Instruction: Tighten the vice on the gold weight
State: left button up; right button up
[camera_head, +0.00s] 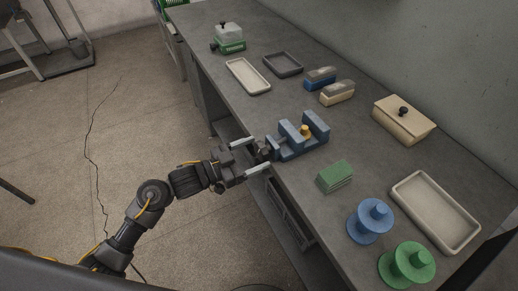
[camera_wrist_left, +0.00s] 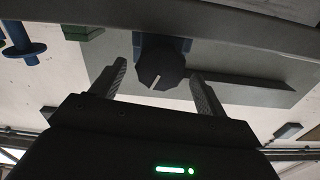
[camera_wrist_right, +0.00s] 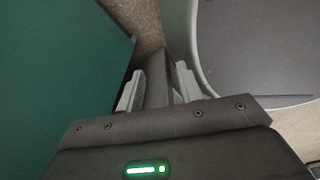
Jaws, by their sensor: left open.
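The blue vice (camera_head: 298,136) stands at the table's near edge, and the gold weight (camera_head: 305,130) sits between its jaws. I cannot tell whether both jaws touch the weight. The vice's dark knob (camera_head: 264,153) faces my left arm. In the left wrist view the knob (camera_wrist_left: 161,70) is round with a white mark line. My left gripper (camera_head: 251,156) is open, its fingers on either side of the knob with gaps showing. My right gripper (camera_wrist_right: 158,88) shows only in its own wrist view, fingers apart, away from the vice.
Near the vice are a green block (camera_head: 335,177), a blue spool (camera_head: 370,221) and a green spool (camera_head: 407,264). A cream tray (camera_head: 406,184), a lidded box (camera_head: 403,120), brush-like blocks (camera_head: 337,93) and a pale tray (camera_head: 232,68) stand further off.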

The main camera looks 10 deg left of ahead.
pick_arm(q)
jog(key=shift+x, duration=1.05)
jog(key=shift+c, duration=1)
jog(key=c, duration=0.8)
